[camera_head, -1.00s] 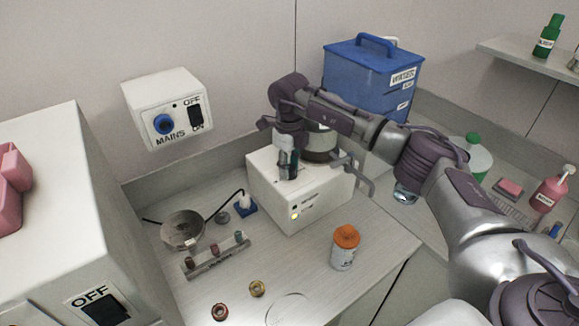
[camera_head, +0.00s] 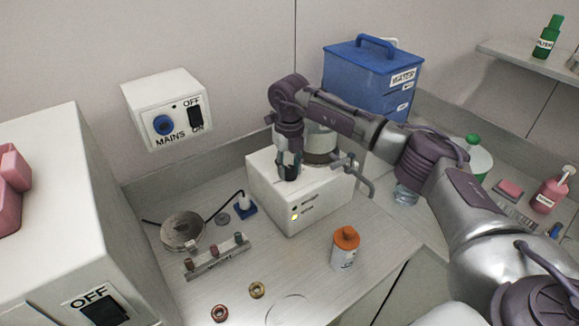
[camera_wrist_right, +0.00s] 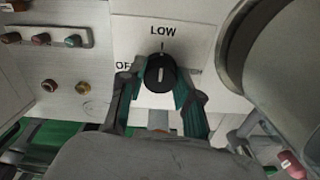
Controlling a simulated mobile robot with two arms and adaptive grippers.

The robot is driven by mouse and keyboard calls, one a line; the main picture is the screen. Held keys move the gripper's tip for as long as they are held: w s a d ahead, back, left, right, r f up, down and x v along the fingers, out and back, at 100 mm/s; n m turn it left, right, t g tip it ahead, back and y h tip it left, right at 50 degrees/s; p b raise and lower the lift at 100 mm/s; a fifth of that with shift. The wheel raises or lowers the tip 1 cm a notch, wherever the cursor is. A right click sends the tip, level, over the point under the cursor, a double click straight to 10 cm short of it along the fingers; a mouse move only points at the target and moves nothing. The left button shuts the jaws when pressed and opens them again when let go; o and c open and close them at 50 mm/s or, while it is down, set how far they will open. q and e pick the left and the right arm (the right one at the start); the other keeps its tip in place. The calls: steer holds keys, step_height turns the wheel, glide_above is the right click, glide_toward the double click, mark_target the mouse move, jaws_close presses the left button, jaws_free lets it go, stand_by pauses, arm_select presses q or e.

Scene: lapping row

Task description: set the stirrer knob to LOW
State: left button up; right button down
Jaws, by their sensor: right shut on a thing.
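The stirrer is a white box (camera_head: 318,205) on the bench, with a lit yellow lamp on its front. In the right wrist view its black knob (camera_wrist_right: 160,74) sits on the white top panel. The knob's white line stands upright in the picture, in line with the tick under the word LOW (camera_wrist_right: 163,30). The OFF label (camera_wrist_right: 123,67) is to the left, partly covered by a finger. My right gripper (camera_head: 289,170) is at the box top, its two fingers shut on the knob's sides. My left gripper is not in view.
A round metal vessel (camera_wrist_right: 236,55) stands right beside the knob. An orange-capped bottle (camera_head: 345,248) stands in front of the box. A rack with small pegs (camera_head: 215,258) and a metal dish (camera_head: 182,232) lie to the left. A mains box (camera_head: 167,110) hangs on the wall.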

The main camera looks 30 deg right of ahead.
mark_target(290, 168)
steer(key=c, duration=0.8)
jaws_free()
steer(key=shift+r, duration=0.1)
step_height(290, 168, up, 12)
steer(key=shift+f, duration=0.1)
